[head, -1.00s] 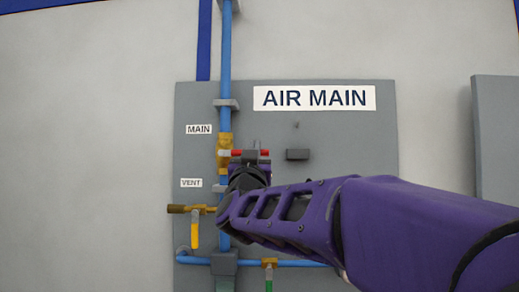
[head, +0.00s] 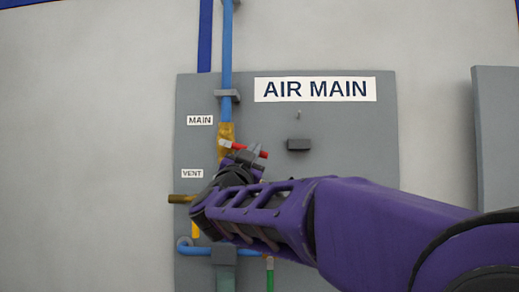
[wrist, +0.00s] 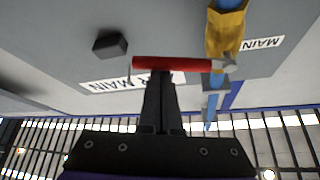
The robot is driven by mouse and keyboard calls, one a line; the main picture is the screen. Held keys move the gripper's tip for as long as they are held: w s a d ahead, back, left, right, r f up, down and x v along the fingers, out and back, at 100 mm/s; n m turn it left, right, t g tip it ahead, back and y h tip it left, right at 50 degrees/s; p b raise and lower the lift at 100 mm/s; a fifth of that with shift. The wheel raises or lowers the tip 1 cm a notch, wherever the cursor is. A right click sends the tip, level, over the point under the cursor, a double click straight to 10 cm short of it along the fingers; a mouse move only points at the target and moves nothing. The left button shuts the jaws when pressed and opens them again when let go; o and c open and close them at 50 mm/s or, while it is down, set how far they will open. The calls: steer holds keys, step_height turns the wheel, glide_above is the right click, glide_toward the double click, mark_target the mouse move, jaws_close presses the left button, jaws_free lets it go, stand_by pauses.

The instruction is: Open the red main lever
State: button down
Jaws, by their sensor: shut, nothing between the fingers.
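The red main lever (head: 258,152) sticks out to the right from the brass main valve (head: 225,134) on the blue pipe. It tilts slightly down to the right and is partly hidden by my gripper. In the wrist view the red lever (wrist: 172,63) lies across the fingertips. My gripper (head: 246,157) is at the lever from below, with its fingers pressed together and nothing between them. In the wrist view the shut gripper (wrist: 158,78) ends right at the lever's lower edge; I cannot tell whether it touches.
A grey block (head: 299,144) sits on the panel (head: 350,140) right of the lever. Below left is the brass vent valve (head: 183,199) with a yellow handle (head: 195,230), partly behind my arm. A green handle (head: 270,279) hangs lower down.

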steer(key=a+f+m+g+h+p, duration=0.3)
steer(key=a+f+m+g, duration=0.3)
steer(key=m, duration=1.1)
steer(key=shift+w+a+g+h+p, duration=0.15)
steer(key=shift+a+g+h+p, duration=0.15)
steer(key=shift+a+g, duration=0.5)
steer(key=shift+d+f, duration=0.1)
